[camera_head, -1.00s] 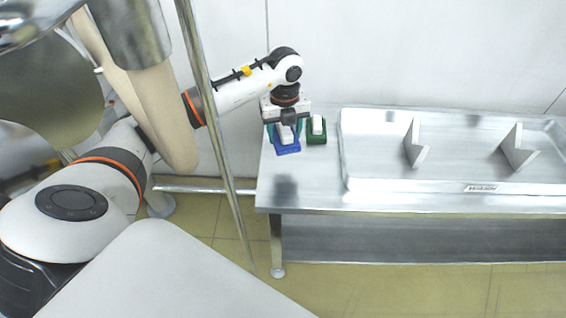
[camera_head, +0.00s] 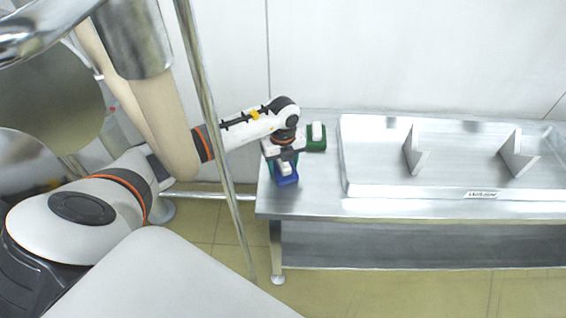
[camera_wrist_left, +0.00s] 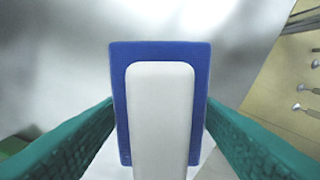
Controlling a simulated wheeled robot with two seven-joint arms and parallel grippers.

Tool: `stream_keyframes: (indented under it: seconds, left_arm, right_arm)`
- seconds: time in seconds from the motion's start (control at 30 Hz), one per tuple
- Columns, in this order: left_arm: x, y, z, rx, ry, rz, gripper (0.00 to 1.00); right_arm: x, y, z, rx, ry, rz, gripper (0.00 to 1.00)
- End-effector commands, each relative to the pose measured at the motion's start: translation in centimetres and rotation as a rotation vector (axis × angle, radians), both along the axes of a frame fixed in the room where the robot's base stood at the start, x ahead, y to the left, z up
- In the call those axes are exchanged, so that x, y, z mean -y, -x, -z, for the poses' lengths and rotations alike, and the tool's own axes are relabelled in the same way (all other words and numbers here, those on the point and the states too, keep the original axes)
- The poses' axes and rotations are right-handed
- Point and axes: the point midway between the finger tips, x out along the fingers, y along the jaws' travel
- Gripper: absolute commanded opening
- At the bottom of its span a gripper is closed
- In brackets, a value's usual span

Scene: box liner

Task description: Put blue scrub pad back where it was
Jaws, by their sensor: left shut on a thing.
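The blue scrub pad (camera_head: 289,181) has a blue base and a white grip on top. It is at the left end of the metal table, close to the front edge. My left gripper (camera_head: 284,165) is shut on it from above, partly hiding it. In the left wrist view the blue scrub pad (camera_wrist_left: 118,100) is between the two green fingers, which flank its white grip. I cannot tell whether its underside touches the table. My right gripper is not in view.
A green scrub pad (camera_head: 317,145) with a white grip stands behind and to the right of the blue one. A metal tray (camera_head: 345,160) with two upright angled plates covers the table's (camera_head: 310,200) middle and right. A vertical metal pole (camera_head: 217,135) crosses in front of my left arm.

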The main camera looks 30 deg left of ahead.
Motion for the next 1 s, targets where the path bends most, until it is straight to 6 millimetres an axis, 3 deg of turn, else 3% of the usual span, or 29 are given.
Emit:
stream_keyframes:
  seconds: [0.2,0.23,0.33,0.73,1.0]
  left_arm:
    - [0.0,0.0,0.4,0.000,0.000,0.000,0.33]
    - [0.0,0.0,0.3,0.000,0.000,0.000,0.63]
    - [0.0,0.0,0.3,0.000,0.000,0.000,0.79]
    - [0.0,0.0,-0.6,0.001,0.000,0.000,0.80]
    - [0.0,-0.1,-5.8,0.006,-0.001,0.001,0.80]
  right_arm:
    - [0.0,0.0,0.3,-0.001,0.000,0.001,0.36]
    - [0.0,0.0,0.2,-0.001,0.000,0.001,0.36]
    - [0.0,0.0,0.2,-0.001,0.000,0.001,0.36]
    - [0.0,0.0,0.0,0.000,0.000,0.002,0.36]
    - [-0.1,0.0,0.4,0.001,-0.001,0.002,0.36]
